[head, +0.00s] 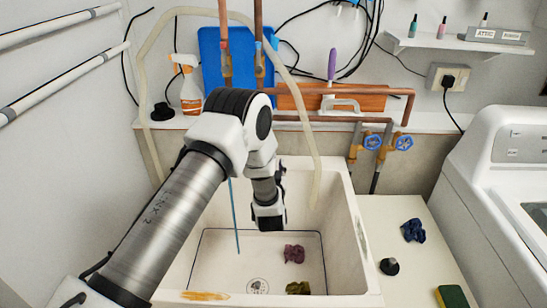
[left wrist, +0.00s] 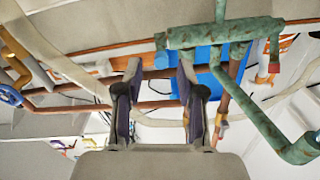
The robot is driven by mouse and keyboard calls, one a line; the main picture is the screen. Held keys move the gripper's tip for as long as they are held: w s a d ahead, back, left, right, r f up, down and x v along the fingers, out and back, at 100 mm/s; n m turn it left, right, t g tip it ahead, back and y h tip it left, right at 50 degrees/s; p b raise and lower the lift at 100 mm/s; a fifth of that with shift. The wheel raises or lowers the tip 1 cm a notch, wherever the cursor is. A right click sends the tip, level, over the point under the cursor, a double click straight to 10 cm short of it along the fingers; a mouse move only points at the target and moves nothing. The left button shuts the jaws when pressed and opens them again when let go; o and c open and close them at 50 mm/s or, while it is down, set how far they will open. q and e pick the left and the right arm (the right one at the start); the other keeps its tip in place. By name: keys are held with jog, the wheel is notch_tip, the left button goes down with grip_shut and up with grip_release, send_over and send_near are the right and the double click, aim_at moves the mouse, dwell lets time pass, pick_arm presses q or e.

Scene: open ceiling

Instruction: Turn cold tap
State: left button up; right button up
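In the left wrist view, a green, weathered mixer tap (left wrist: 222,33) crosses the upper right. A bluish cap (left wrist: 160,41) sits at its left end and a red cap (left wrist: 274,68) on its right branch. In the head view my arm hides this tap. My left gripper (left wrist: 158,72) is open and empty, its two fingers apart, with the tap beyond and above the fingertips in the picture. No contact shows. In the head view its fingers are hidden behind my wrist. Blue-handled valves (head: 373,142) stand right of the sink. My right gripper is not in view.
A white sink (head: 342,245) holds crumpled cloths (head: 294,253). Copper pipes (head: 338,91) run along the wall. A pale hose (head: 304,120) hangs into the sink. A spray bottle (head: 189,88) stands at the back left, and a white machine (head: 490,190) at the right.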

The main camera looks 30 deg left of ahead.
pick_arm(q)
jog(key=p+x, duration=0.1)
jog(key=x, duration=0.4)
jog(key=shift+w+a+r, duration=0.15)
jog(key=shift+w+a, duration=0.15)
jog(key=shift+w, duration=0.1)
jog(key=shift+s, duration=0.1)
grip_shut()
jog(key=shift+r, duration=0.15)
